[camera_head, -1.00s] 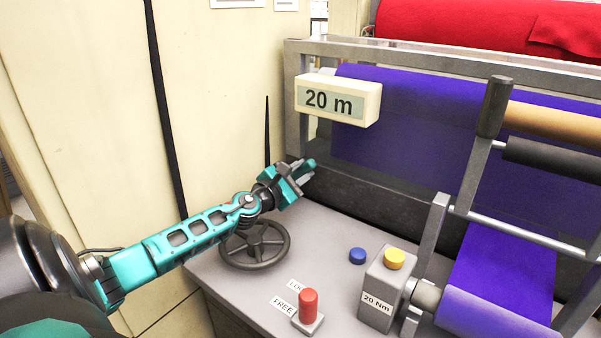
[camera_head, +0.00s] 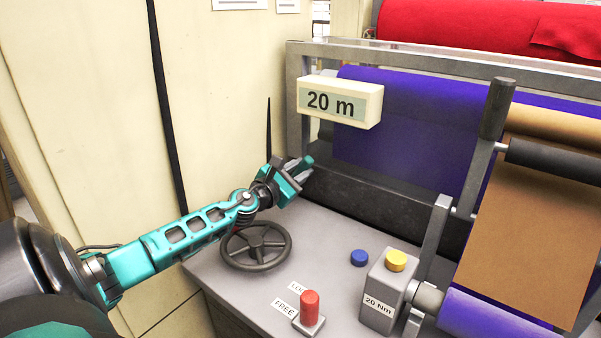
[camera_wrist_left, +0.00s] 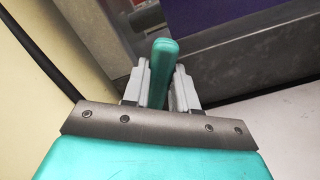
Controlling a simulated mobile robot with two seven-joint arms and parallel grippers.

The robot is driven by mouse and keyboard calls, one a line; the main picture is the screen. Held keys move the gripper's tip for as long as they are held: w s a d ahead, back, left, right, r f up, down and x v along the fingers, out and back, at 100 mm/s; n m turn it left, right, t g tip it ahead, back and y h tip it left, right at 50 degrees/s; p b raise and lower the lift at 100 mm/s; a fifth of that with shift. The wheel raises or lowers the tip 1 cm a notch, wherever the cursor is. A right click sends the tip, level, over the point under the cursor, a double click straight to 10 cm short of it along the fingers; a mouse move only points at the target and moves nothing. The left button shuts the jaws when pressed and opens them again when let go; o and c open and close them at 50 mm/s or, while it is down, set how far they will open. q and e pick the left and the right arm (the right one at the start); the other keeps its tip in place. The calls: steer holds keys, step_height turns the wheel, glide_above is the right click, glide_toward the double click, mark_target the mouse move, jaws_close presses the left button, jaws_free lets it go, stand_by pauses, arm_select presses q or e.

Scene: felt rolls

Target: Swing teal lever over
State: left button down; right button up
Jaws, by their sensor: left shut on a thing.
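The teal lever (camera_wrist_left: 160,66) stands between the fingers of my left gripper (camera_wrist_left: 160,88) in the left wrist view. The fingers are shut on it. In the head view my left gripper (camera_head: 300,172) is at the back left of the bench, by the foot of the metal frame. Only the lever's rounded teal tip (camera_head: 308,161) shows there, just past the fingers. The lever's lower part and pivot are hidden. My right gripper is not in view.
A black handwheel (camera_head: 256,246) lies below my left forearm. A red knob (camera_head: 309,305), a blue button (camera_head: 359,257) and a grey box with a yellow button (camera_head: 395,261) stand on the bench (camera_head: 230,290). A "20 m" display (camera_head: 340,101) hangs above right of the gripper.

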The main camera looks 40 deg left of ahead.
arm_select(q)
steer(key=c, duration=0.9)
jaws_free()
steer(key=shift+d, duration=0.1)
